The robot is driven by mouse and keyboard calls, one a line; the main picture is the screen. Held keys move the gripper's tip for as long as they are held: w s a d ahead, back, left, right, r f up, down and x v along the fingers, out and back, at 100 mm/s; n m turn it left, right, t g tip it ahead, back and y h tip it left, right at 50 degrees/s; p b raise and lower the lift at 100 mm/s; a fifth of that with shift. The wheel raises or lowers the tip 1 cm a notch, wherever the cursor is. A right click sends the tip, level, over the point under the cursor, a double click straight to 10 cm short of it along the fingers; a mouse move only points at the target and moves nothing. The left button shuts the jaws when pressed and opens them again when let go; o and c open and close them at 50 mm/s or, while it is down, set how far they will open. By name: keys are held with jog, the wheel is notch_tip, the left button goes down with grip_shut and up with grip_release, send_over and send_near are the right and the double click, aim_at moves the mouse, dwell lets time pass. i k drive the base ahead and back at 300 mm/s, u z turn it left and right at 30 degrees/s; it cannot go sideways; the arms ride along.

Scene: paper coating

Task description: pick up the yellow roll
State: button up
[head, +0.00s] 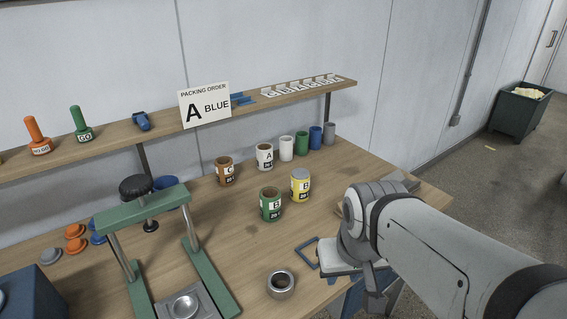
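The yellow roll (300,185) stands upright on the wooden bench, with a white label marked B. A green roll (270,205), also marked B, stands close to its left and nearer to me. A white roll (265,157) marked A and an orange-brown roll (226,171) marked C stand behind to the left. My gripper (352,272) is at the bench's front right, in front of and to the right of the yellow roll and apart from it. Its fingers are mostly hidden by its own body, so I cannot see whether they are open.
A metal ring (281,284) lies at the front of the bench. A green press frame (141,208) stands at the left. Behind, several plain rolls stand under a shelf (290,93) bearing a packing order sign (204,105) reading A BLUE.

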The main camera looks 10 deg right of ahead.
aim_at(299, 189)
jog(key=k, duration=1.2)
jog(key=z, duration=0.6)
jog(key=i, duration=1.7)
jog(key=u, duration=0.45)
